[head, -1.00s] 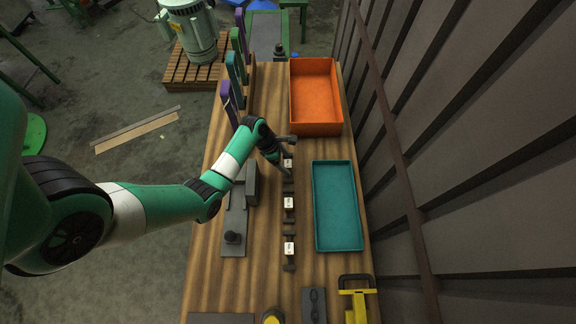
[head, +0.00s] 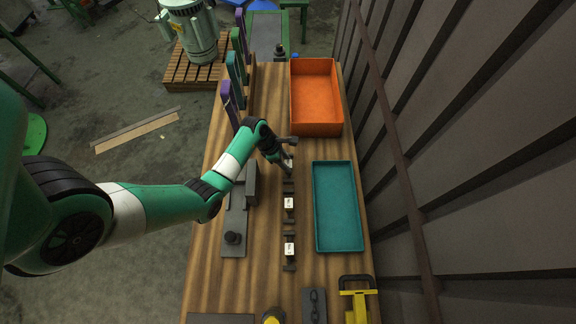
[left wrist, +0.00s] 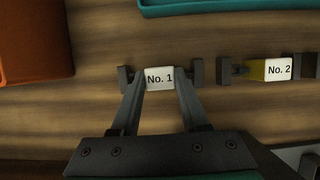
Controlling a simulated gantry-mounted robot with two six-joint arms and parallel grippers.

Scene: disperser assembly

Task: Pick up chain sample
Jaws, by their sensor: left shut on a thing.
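A sample with a white "No. 1" label (left wrist: 159,78) shows in the left wrist view between two small dark holder blocks (left wrist: 197,73). My left gripper (left wrist: 161,88) is shut on this sample, with one finger at each side of the label. In the head view the left gripper (head: 286,166) is at the far end of the row of labelled samples and partly hides the No. 1 sample. The No. 2 sample (head: 289,203) and another labelled sample (head: 290,249) sit in their holders nearer the front. I cannot tell whether the held sample is clear of its holder.
A teal tray (head: 357,239) lies right of the row, and an orange bin (head: 316,129) stands behind it. A grey fixture (head: 235,215) is on the left. A dark plate with a chain shape (head: 314,305) and a yellow tool (head: 358,300) are at the front right.

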